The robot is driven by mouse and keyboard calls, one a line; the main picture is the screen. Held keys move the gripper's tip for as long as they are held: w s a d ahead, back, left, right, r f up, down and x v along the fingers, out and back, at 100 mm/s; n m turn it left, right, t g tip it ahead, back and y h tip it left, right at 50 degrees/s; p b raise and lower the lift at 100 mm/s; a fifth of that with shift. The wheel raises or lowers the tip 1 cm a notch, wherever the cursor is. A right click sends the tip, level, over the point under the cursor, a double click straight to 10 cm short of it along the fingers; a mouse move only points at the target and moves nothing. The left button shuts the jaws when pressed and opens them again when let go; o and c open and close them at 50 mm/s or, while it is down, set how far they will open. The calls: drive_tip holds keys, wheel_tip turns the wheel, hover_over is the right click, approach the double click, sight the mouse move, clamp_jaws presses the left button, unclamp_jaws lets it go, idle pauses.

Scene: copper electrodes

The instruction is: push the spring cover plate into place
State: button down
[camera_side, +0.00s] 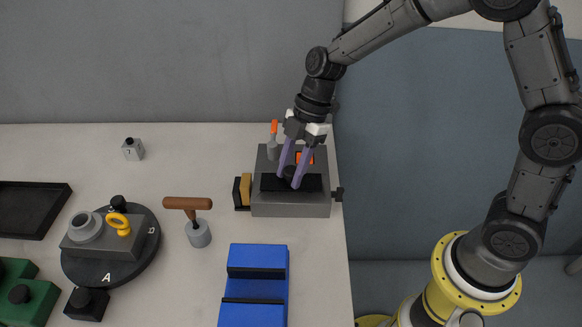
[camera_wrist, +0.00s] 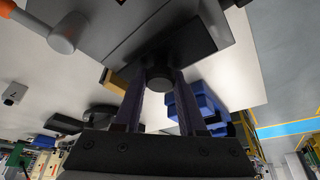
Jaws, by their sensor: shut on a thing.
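The dark spring cover plate (camera_side: 312,184) lies at the top of the grey fixture block (camera_side: 290,207). In the wrist view the plate (camera_wrist: 203,38) shows a round black knob (camera_wrist: 159,80). My gripper (camera_side: 289,182) points down at the plate with its two purple fingers. In the wrist view the fingers (camera_wrist: 159,76) are shut on the knob, one on each side. The fingers hide part of the plate in the side view. I cannot tell whether the plate is fully seated in the block.
An orange-tipped lever (camera_side: 273,140) stands at the block's back left. A brown-handled tool (camera_side: 198,232), blue holder (camera_side: 254,290) and round turntable (camera_side: 112,265) stand further left.

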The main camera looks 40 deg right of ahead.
drive_tip(key=shift+f, duration=0.75)
idle(0.9)
drive_tip(key=shift+c, duration=2)
unclamp_jaws()
drive_tip(key=shift+r, duration=0.1)
drive_tip(key=shift+v, duration=2.45)
drive_tip(key=shift+d+r, duration=0.1)
drive_tip(key=v, duration=1.3)
drive_tip(key=shift+r, duration=0.3)
